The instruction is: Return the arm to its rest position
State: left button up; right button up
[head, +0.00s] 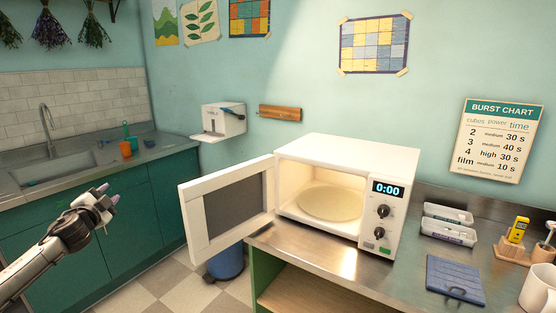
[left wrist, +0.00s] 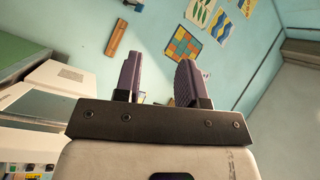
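My left gripper (head: 107,194) is at the left of the head view, in front of the teal cabinets and well clear of the microwave. Its two purple fingers also show in the left wrist view (left wrist: 159,80), apart from each other with nothing between them, so it is open and empty. My right arm and gripper do not show in either view.
A white microwave (head: 345,158) stands on the metal counter with its door (head: 195,222) swung open to the left; its lit inside looks empty but for the plate (head: 330,203). Trays (head: 447,226), a blue cloth (head: 455,278) and a mug (head: 538,290) are at right.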

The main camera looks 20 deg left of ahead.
pick_arm(q)
jog(key=d+f+n+g+y+p, duration=0.2)
jog(key=d+f+g, duration=0.15)
jog(key=d, duration=1.35)
jog(key=s+d+f+g+h+p, duration=0.2)
jog(key=s+d+f, duration=0.25)
jog(key=d, duration=0.55)
jog(key=s+d+f+g+h+p, duration=0.1)
jog(key=s+d+f+h, duration=0.3)
jog(key=d, duration=0.6)
jog(key=s+d+f+n+g+h+p, duration=0.1)
jog(key=s+d+f+h+p, duration=0.2)
jog(key=s+d, duration=0.7)
jog(key=s+d+f+n+g+p, duration=0.1)
jog(key=s+f+g+p, duration=0.1)
jog(key=s+f, duration=0.35)
jog(key=s+d+f+n+g+h+p, duration=0.1)
jog(key=s+d+f+g+p, duration=0.1)
jog(key=s, duration=0.6)
jog(key=s+d+f+n+g+p, duration=0.1)
jog(key=s+f+g, duration=0.1)
jog(key=s+f, duration=0.35)
notch_tip(320, 180, up, 39)
jog(key=s+p, duration=0.2)
jog(key=p, duration=3.6)
